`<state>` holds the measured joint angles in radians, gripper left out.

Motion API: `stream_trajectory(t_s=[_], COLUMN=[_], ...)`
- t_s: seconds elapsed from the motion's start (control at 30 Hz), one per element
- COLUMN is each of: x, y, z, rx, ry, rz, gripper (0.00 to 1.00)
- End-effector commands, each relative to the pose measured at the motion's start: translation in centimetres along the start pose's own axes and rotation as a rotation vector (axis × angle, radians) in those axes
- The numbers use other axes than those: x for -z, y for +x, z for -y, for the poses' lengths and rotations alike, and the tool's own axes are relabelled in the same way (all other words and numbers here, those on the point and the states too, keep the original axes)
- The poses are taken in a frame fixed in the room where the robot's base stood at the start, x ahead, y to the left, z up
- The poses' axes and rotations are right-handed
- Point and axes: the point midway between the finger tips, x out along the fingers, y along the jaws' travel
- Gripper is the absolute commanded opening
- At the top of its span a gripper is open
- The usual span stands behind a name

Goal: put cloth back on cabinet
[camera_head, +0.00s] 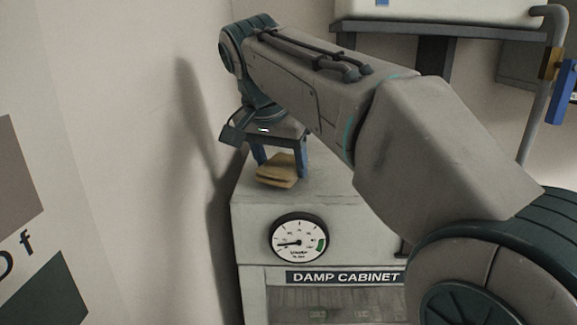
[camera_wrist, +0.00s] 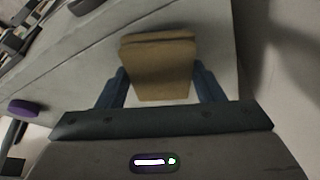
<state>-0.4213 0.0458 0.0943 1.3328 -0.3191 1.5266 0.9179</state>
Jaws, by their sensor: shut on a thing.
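The cloth (camera_head: 276,171) is a folded tan-yellow pad at the top left of the damp cabinet (camera_head: 345,195), a pale box with a round dial and a "DAMP CABINET" label. My gripper (camera_head: 280,160) points down over the cabinet's top and is shut on the cloth. In the wrist view the cloth (camera_wrist: 158,65) sits between the two blue fingers, with the cabinet top (camera_wrist: 215,35) behind it. The cloth is at or just above the cabinet top; I cannot tell whether it touches.
A wall (camera_head: 150,120) stands close on the left of the cabinet. A shelf (camera_head: 440,30) with a white container is at the upper right, beside a grey pipe (camera_head: 535,110) with a blue lever (camera_head: 563,92). My arm hides much of the cabinet top's right side.

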Motion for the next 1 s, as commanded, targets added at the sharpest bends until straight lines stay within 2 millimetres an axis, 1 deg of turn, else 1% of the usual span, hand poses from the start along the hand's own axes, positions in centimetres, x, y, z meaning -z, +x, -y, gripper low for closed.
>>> stream_trajectory(t_s=[0.13, 0.4, 0.53, 0.57, 0.6, 0.63, 0.87, 1.0], x=[-0.5, -0.5, -0.7, -0.6, -0.6, -0.6, -0.6, -0.4], y=[1.0, 1.1, 1.6, 1.4, 1.4, 1.4, 1.4, 0.9], z=[0.0, 0.0, 0.0, 0.0, 0.0, 0.0, 0.0, 0.0], rx=[0.000, 0.001, 0.000, 0.000, 0.000, 0.000, 0.000, 0.001], ry=[-0.002, -0.001, -0.001, -0.001, -0.001, -0.001, 0.000, 0.000], rz=[0.001, 0.000, 0.000, 0.001, 0.001, 0.001, 0.001, 0.000], gripper=[0.43, 0.43, 0.43, 0.69, 0.81, 0.83, 0.83, 0.83])
